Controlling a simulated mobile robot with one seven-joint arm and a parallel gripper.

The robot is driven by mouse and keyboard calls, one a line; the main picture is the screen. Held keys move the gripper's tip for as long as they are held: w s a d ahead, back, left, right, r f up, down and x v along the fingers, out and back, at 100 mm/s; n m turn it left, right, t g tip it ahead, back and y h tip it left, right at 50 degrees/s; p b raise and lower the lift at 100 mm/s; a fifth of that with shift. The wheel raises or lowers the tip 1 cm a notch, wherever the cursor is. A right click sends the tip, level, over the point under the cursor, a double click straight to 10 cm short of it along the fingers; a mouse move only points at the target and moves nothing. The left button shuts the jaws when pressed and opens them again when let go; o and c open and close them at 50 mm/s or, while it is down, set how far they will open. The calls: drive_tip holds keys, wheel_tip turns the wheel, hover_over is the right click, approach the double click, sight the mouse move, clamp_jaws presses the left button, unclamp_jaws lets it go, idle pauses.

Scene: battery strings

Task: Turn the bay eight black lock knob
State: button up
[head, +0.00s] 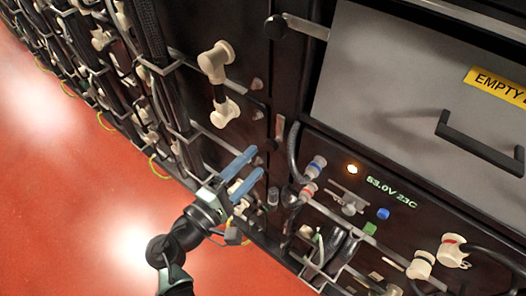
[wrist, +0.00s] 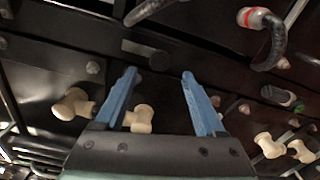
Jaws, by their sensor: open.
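My gripper (head: 256,162) has two blue fingers, spread apart with nothing between them. In the head view its tips are close to the dark rack front, left of the lit module. A small black knob (head: 270,145) sits just beyond the tips, below an upright metal strip; I cannot tell if they touch. Another black knob (head: 275,27) with a metal strip pointing right is higher up, beside the empty bay. No bay number is readable.
The grey drawer front (head: 400,80) is labelled EMPTY and has a black handle (head: 480,140). The lit module reads 53.0V 23C, with cables and cream connectors (head: 453,250) around it. Cream connectors (head: 215,62) also protrude left of the knobs. Red floor (head: 70,200) is open at left.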

drive_tip(key=v, duration=0.7)
drive_tip(key=shift+s, duration=0.1)
